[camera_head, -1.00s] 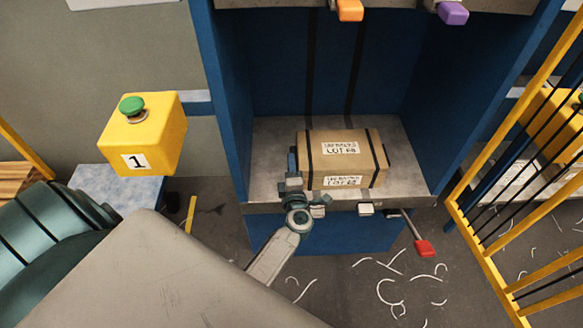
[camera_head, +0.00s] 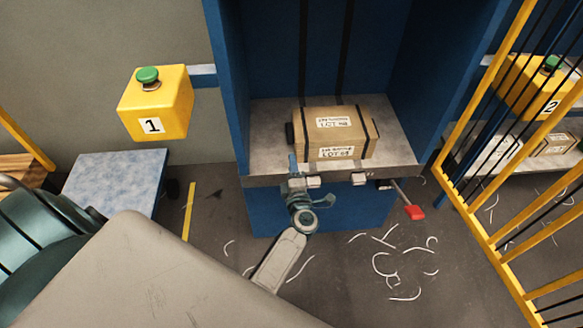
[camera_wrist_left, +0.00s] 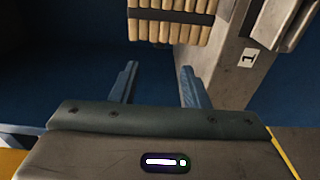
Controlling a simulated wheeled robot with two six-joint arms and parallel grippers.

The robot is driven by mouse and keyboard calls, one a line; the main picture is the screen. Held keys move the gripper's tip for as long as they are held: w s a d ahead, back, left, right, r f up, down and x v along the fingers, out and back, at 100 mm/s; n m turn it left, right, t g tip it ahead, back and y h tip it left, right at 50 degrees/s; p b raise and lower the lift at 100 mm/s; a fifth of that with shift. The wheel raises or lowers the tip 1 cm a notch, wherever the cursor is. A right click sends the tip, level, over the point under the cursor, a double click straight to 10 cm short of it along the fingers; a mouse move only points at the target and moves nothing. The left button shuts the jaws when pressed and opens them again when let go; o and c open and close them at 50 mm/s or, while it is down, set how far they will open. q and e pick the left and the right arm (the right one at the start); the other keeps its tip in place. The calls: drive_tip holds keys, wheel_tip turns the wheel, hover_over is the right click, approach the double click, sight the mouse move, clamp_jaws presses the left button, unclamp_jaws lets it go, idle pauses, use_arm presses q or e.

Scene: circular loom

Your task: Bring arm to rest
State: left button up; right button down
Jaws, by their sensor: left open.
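My left gripper (camera_head: 294,171) is at the front edge of the grey shelf (camera_head: 397,150) of a blue press-like frame, just in front of a brown strapped carton (camera_head: 333,129). The carton lies on the shelf with white labels and dark straps. In the left wrist view the two fingers (camera_wrist_left: 160,84) are spread apart with nothing between them, against a dark blue surface. My left arm reaches up from the bottom of the head view. My right gripper is not in view.
A yellow box (camera_head: 155,104) with a green button and "1" stands at left. A red-tipped lever (camera_head: 414,212) sticks out below the shelf. A yellow barred fence (camera_head: 482,225) stands at right. White scraps (camera_head: 385,265) lie on the dark floor.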

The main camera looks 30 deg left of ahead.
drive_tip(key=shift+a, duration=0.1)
use_arm(q)
drive_tip(key=s+d+f+m+g+h+p, duration=0.1)
drive_tip(key=s+d+f+m+g+h, duration=0.3)
drive_tip(key=s+f+m, duration=0.7)
drive_tip(key=s+d+f+m+h+p, duration=0.1)
drive_tip(key=s+f+m+h, duration=0.5)
drive_tip(key=f, duration=0.9)
drive_tip(key=s+a+f+m+g, duration=0.2)
drive_tip(key=s+f+m+g, duration=0.1)
drive_tip(key=s, duration=0.5)
drive_tip(key=s+a+f+m+g, duration=0.2)
drive_tip(key=s+f, duration=0.3)
drive_tip(key=s, duration=0.4)
drive_tip(key=s+a+f+m+g+p, duration=0.1)
drive_tip(key=s+a+f+m+g, duration=0.2)
drive_tip(key=s, duration=0.5)
drive_tip(key=shift+s+f+m+g, duration=0.3)
drive_tip(key=shift+f+g, duration=0.3)
drive_tip(key=shift+f, duration=0.2)
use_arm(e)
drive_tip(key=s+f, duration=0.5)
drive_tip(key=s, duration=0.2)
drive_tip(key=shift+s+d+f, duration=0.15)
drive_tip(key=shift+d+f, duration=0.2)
use_arm(q)
drive_tip(key=shift+a, duration=0.1)
